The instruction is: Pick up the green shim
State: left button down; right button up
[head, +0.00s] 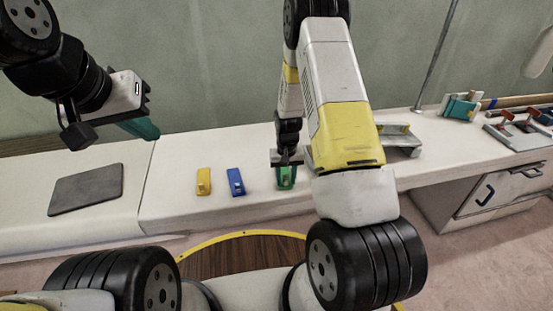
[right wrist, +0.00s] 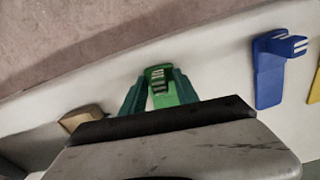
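The green shim (head: 286,178) lies on the white counter, at the right end of a row with the blue shim and yellow shim. My right gripper (head: 287,163) is directly over it, pointing down. In the right wrist view the green shim (right wrist: 160,82) sits between the two teal fingers of my right gripper (right wrist: 160,92), one on each side. Whether they press on it I cannot tell. My left gripper (head: 140,128) is raised above the counter at the left, apart from the shims; its teal fingers show side-on, so their opening is unclear.
The blue shim (head: 236,182) and yellow shim (head: 203,181) lie just left of the green one. A dark grey pad (head: 86,190) lies at the left. A grey metal bracket (head: 402,141) stands to the right, partly behind my right arm. A tool tray (head: 520,130) is farther right.

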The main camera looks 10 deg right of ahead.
grip_shut()
jog(key=shift+r, duration=0.15)
